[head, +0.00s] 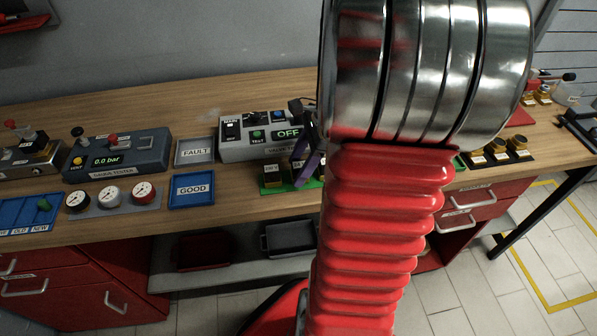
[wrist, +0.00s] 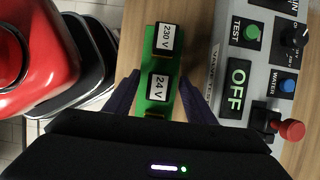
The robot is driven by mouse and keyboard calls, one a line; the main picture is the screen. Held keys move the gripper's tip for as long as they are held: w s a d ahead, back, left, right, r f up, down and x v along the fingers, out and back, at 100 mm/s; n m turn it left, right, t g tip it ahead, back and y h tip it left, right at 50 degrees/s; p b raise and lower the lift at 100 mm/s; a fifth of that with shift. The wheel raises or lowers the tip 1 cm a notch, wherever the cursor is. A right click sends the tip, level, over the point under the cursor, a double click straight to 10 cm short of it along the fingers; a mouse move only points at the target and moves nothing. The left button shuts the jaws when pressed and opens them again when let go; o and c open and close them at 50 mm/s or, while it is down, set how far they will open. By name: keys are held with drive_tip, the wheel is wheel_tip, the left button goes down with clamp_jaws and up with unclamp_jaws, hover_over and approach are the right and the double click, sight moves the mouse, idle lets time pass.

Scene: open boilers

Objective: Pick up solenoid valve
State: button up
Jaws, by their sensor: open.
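A green holder (wrist: 142,78) carries black-and-brass solenoid valves in the wrist view. One valve is labelled 230 V (wrist: 166,38) and one is labelled 24 V (wrist: 159,86). My gripper (wrist: 160,84) is open, with its dark purple fingers on either side of the 24 V valve. I cannot tell whether the fingers touch it. The near end of the holder is hidden behind the gripper body. In the head view the green holder (head: 270,189) is on the bench, with one labelled valve (head: 271,172) showing; my arm hides its right part.
An OFF-display test box (head: 240,148) with buttons and knobs stands just behind the holder. A red-handled valve (wrist: 289,129) is at its end. FAULT (head: 194,151) and GOOD (head: 192,190) trays lie to the left. Brass-topped parts (head: 500,149) stand to the right.

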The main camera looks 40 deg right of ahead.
sight(301, 164)
idle(0.3)
clamp_jaws()
idle(0.5)
drive_tip(key=shift+r, duration=0.1)
wheel_tip(301, 164, up, 10)
drive_tip(key=shift+f, duration=0.1)
idle(0.5)
idle(0.3)
drive_tip(key=shift+s+d, duration=0.1)
idle(0.5)
